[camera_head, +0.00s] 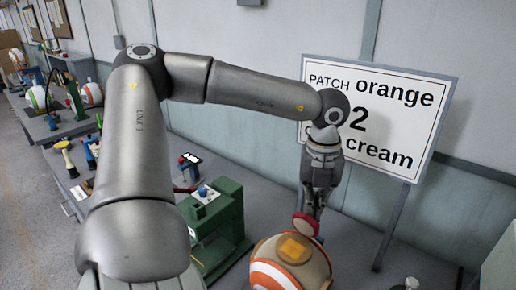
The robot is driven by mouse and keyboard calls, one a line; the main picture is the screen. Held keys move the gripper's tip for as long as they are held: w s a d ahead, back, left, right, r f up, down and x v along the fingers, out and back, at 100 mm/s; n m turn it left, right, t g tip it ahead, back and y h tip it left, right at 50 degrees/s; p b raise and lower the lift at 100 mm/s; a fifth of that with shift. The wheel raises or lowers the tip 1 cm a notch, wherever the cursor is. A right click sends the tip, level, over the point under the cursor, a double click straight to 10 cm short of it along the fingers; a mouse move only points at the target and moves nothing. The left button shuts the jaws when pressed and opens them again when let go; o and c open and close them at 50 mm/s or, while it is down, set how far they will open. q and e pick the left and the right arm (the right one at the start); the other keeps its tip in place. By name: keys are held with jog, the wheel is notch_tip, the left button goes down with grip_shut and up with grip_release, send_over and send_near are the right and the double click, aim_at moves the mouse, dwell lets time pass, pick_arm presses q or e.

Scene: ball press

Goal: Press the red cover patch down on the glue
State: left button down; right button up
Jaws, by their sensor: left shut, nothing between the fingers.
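A ball (262,277) with orange and cream stripes sits at the bottom centre. On its top is an orange-tan patch-like area (293,248); I cannot tell whether this is the glue. My left gripper (314,211) points down just above and behind the ball's top, shut with nothing held between its fingers. A red rounded piece (306,224) shows right at the fingertips, beside the ball's upper edge. It may be the red cover patch; I cannot tell whether it touches the ball or the fingers. My right gripper is not in view.
A green press-like machine (224,222) stands left of the ball. A sign (400,105) reading "PATCH orange", "2" and "cream" stands behind on posts. Other benches with tools and striped balls (92,93) are at the far left. Small bottles (411,283) are at the lower right.

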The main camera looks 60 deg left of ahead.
pick_arm(q)
jog(key=shift+f, duration=0.1)
jog(key=shift+s+d+r+b, duration=0.15)
jog(key=shift+s+d+b, duration=0.15)
jog(key=shift+s, duration=0.45)
jog(key=shift+s+d+r+b, duration=0.15)
jog(key=shift+s+d+b, duration=0.1)
jog(key=shift+s, duration=0.45)
jog(key=shift+s+d+r+b, duration=0.15)
jog(key=shift+s+d+b, duration=0.1)
jog(key=shift+s, duration=0.5)
jog(key=shift+s+d+r+b, duration=0.15)
jog(key=shift+s+b, duration=0.05)
jog(key=shift+s, duration=0.55)
jog(key=shift+f, duration=0.25)
jog(key=shift+f+b, duration=0.3)
jog(key=shift+b, duration=0.25)
jog(key=shift+s+f+b, duration=0.1)
jog(key=shift+f+b, duration=0.9)
jog(key=shift+b, duration=0.1)
jog(key=shift+r+p, duration=0.45)
jog(key=shift+r, duration=0.35)
notch_tip(320, 180, up, 8)
jog(key=p, duration=0.4)
jog(key=shift+f, duration=0.25)
